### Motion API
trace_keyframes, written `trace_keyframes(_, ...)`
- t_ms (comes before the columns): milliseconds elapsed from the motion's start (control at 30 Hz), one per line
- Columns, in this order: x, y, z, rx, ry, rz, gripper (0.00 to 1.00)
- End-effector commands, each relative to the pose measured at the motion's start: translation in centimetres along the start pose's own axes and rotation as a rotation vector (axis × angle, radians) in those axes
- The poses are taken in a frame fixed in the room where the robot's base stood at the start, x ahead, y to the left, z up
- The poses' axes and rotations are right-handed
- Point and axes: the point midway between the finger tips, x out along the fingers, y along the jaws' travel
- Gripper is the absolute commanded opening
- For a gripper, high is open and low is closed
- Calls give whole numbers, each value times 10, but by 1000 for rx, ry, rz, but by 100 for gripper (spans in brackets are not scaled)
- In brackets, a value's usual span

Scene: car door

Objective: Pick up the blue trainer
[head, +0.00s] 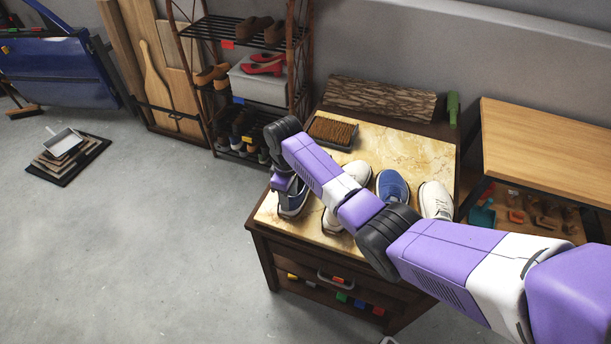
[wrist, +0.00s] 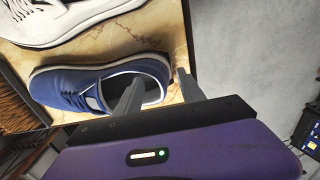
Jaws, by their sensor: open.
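A blue trainer with a white sole (head: 293,203) stands at the left edge of the marble-topped cabinet (head: 425,150), partly hidden by my arm. It also shows in the wrist view (wrist: 75,85), its heel towards my gripper (wrist: 160,83). My gripper is open at the heel. One finger is over or in the shoe's opening, the other is just beyond the heel; I cannot tell whether either touches. In the head view the fingers are hard to make out. A second blue shoe (head: 392,187) stands further right on the same top.
A white shoe (head: 436,201) stands at the right, and another pale shoe (head: 333,221) is partly behind my arm. A brush (head: 333,131) and a bark-covered log (head: 380,98) lie at the back. A shoe rack (head: 237,28) stands behind left.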

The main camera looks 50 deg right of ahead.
Motion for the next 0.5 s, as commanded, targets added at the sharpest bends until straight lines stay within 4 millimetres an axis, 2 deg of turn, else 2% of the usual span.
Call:
trace_keyframes(133,12,0,0,0,0,0,47)
trace_keyframes(367,12,0,0,0,2,1,47)
trace_keyframes(500,12,0,0,0,1,1,19)
